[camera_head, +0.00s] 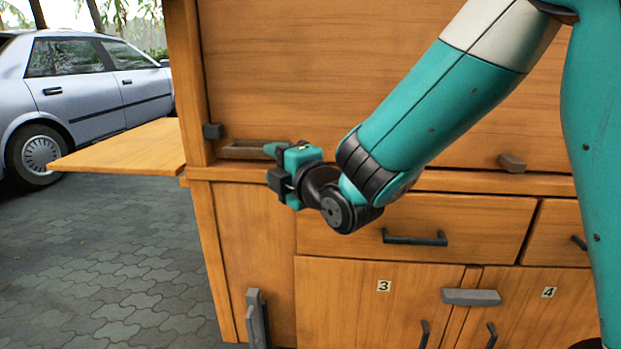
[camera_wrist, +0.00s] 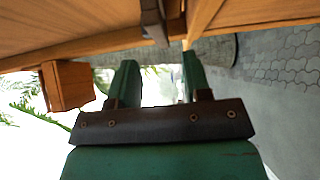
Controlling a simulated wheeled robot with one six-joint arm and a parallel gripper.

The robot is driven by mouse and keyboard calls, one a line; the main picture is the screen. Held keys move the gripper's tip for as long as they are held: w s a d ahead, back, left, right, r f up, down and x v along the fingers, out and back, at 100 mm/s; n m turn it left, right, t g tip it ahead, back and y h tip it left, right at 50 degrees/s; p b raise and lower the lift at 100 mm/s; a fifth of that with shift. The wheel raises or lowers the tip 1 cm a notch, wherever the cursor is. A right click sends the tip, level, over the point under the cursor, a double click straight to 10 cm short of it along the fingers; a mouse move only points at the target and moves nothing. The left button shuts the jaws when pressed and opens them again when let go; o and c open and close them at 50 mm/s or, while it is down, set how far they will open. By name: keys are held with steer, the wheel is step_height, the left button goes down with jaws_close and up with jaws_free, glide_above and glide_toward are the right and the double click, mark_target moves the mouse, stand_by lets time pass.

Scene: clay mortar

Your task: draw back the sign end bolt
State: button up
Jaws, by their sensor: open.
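A brownish bar (camera_head: 246,150) lies low along the left end of the large wooden panel, just above the ledge. It looks like the bolt, but I cannot tell for certain that it is the sign end one. A dark bar (camera_wrist: 153,22) shows beyond the gap, and I see nothing clamped.
A wooden flap (camera_head: 125,148) juts out left of the cabinet (camera_head: 245,225). A grey block (camera_head: 512,162) sits at the panel's right. Below are a drawer handle (camera_head: 414,238), doors marked 3 and 4, and a grey latch (camera_head: 470,297). A parked car (camera_head: 85,85) stands behind.

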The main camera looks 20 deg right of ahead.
steer(key=b+v, duration=0.9)
steer(key=v, duration=0.1)
steer(key=shift+s+d, duration=0.15)
steer(key=shift+s, duration=0.25)
